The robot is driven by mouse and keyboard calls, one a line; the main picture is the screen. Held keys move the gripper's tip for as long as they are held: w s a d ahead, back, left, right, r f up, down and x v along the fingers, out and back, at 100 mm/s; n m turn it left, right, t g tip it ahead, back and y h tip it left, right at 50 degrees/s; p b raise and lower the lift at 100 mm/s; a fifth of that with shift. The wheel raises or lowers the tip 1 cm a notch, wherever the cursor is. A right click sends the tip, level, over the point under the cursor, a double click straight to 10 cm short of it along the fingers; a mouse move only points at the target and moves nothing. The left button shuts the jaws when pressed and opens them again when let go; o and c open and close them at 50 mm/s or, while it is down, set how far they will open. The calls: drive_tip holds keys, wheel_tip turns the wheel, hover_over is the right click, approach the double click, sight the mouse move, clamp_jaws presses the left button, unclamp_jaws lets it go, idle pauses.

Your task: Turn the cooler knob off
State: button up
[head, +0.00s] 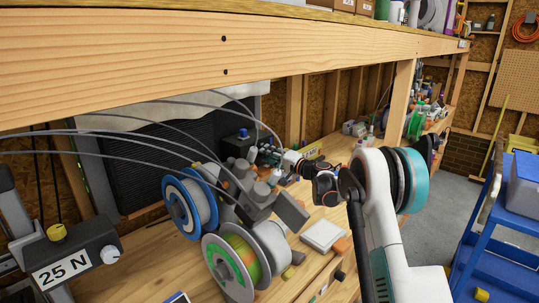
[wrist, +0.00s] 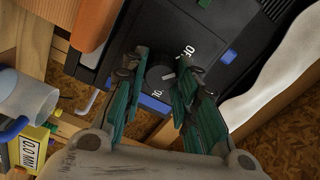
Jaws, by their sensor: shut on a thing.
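In the wrist view, a round dark knob (wrist: 157,73) sits on the face of a black box (wrist: 150,35). A short pale mark shows on the knob's right side. White "OFF" lettering is to its upper right, and another small white label, not clearly legible, is below it. My gripper (wrist: 158,70) has its green-padded fingers on either side of the knob, shut on it. In the head view, my arm reaches into the back of the bench, and the gripper (head: 268,156) is small among clutter there. The knob cannot be made out in that view.
Filament spools (head: 188,203) and a grey printer assembly stand on the bench left of my arm. A wooden shelf beam (head: 240,45) crosses above. A "25 N" box (head: 70,262) is at lower left. A blue cart (head: 495,245) stands at right, with bare floor beside it.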

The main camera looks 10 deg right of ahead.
drive_tip(key=shift+f+n, duration=0.1)
drive_tip(key=shift+n, duration=0.6)
drive_tip(key=o, duration=1.1)
drive_tip(key=shift+c, duration=0.2)
drive_tip(key=shift+s+d, duration=0.1)
drive_tip(key=v, duration=1.1)
drive_tip(key=shift+s+d, duration=0.2)
drive_tip(key=shift+s, duration=0.15)
